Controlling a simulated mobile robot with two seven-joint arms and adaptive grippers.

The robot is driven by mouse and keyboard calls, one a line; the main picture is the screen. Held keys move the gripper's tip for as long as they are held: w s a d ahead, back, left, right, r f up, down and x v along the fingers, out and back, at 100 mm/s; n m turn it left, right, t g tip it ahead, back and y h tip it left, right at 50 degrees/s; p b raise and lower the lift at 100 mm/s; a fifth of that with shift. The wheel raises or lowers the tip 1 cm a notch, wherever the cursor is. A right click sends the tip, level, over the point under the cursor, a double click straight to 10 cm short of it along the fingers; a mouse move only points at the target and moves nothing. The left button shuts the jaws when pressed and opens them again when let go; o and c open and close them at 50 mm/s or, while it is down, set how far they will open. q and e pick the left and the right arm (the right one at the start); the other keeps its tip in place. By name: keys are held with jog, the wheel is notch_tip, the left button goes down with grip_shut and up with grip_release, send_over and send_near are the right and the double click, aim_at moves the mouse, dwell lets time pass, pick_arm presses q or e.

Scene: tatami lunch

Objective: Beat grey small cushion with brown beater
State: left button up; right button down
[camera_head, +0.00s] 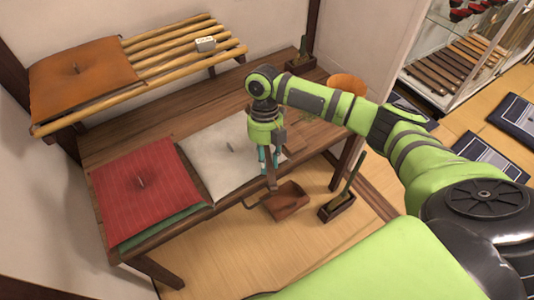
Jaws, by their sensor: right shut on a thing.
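The grey cushion (207,153) lies flat on the dark wooden table, with a small tuft in its middle. My right gripper (269,165) points down at the cushion's right edge. It is shut on the handle of the brown beater (287,202). The beater hangs below the gripper, its broad brown head in front of the table's edge and apart from the cushion's top. Part of the handle is hidden by the fingers. My left gripper is not in view.
A red cushion (143,185) lies left of the grey one, over a green one (165,228). An orange cushion (80,75) lies on a slatted shelf (175,62) with a small tag (205,44). Dark stands (337,208) hold upright sticks. An orange round thing (347,84) is behind my arm.

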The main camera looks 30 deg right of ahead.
notch_tip(320, 180, down, 9)
jog(key=b, duration=0.6)
notch_tip(320, 180, up, 10)
jog(key=p, duration=0.8)
jog(key=shift+f+p, duration=0.2)
jog(key=shift+p, duration=0.2)
notch_tip(320, 180, down, 12)
jog(key=r+b, duration=0.1)
jog(key=b, duration=0.7)
notch_tip(320, 180, up, 11)
jog(key=p, duration=1)
jog(key=shift+f, duration=0.25)
